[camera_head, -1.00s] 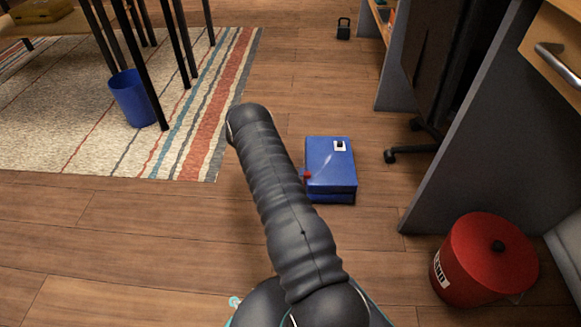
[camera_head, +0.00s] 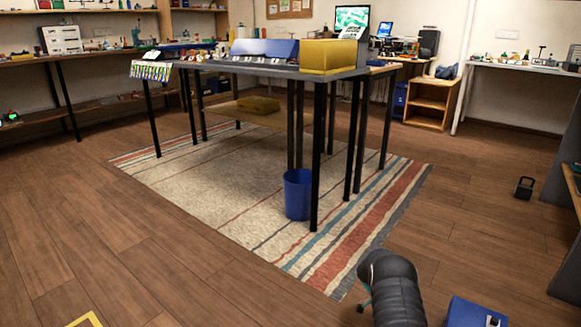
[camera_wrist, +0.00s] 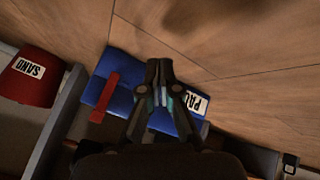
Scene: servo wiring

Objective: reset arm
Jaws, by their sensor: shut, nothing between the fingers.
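My gripper (camera_wrist: 161,95) is in the wrist view, with its two fingers together and nothing between them. Behind it in that view is a blue box (camera_wrist: 120,72) with a red strap or handle and a white label that is partly hidden by the fingers. The gap between gripper and box is hard to judge. In the head view my dark arm shows at the bottom, and my gripper is not visible there. The blue box (camera_head: 472,314) is cut off by the bottom edge, to the right of my arm.
A black-legged table (camera_head: 345,74) stands on a striped rug (camera_head: 190,170), with a blue bin (camera_head: 298,194) by its legs. A small black weight-like object (camera_head: 524,187) lies on the floor at right. Floor at left is open.

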